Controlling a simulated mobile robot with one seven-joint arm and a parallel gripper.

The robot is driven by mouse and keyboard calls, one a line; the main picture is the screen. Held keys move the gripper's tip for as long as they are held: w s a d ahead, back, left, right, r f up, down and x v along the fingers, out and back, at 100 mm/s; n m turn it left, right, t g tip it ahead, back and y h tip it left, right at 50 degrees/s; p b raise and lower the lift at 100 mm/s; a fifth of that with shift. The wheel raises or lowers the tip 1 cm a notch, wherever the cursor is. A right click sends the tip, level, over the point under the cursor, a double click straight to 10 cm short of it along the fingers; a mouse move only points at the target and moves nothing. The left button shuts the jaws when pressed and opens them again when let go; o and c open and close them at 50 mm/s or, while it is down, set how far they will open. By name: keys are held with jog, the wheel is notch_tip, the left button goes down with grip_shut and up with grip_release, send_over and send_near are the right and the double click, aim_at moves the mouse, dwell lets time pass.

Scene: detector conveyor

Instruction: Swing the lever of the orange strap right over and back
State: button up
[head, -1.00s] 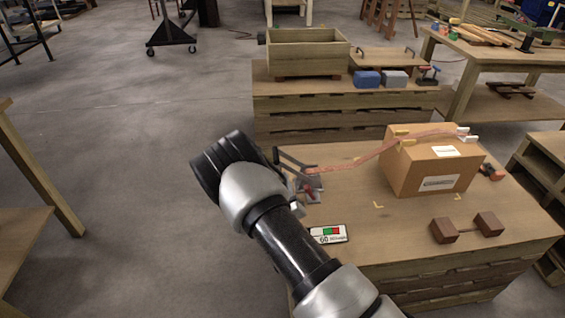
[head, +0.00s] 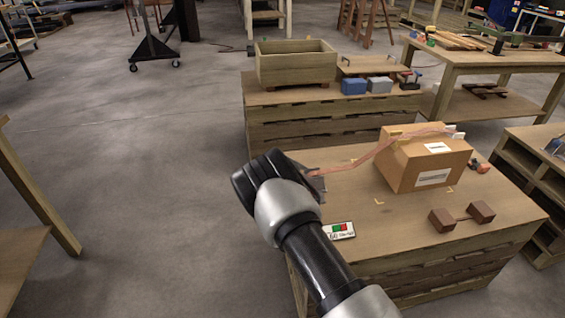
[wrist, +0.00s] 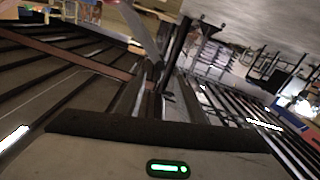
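The orange strap (head: 350,163) runs from the left part of the near table up over a cardboard box (head: 425,160). At its left end a grey ratchet piece (head: 319,188) shows just right of my wrist; my arm covers most of it, and I cannot make out the lever's angle. In the wrist view a brownish-orange band (wrist: 75,54) crosses the left side, among dark ribbed parts. I cannot tell there whether my gripper is open or holds anything.
A wooden crate (head: 295,68) and blue and grey blocks stand on the table behind. Open floor lies left.

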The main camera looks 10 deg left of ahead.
jog(key=b+x, duration=0.2)
jog(key=x, duration=1.1)
jog(key=shift+b, duration=0.4)
grip_shut()
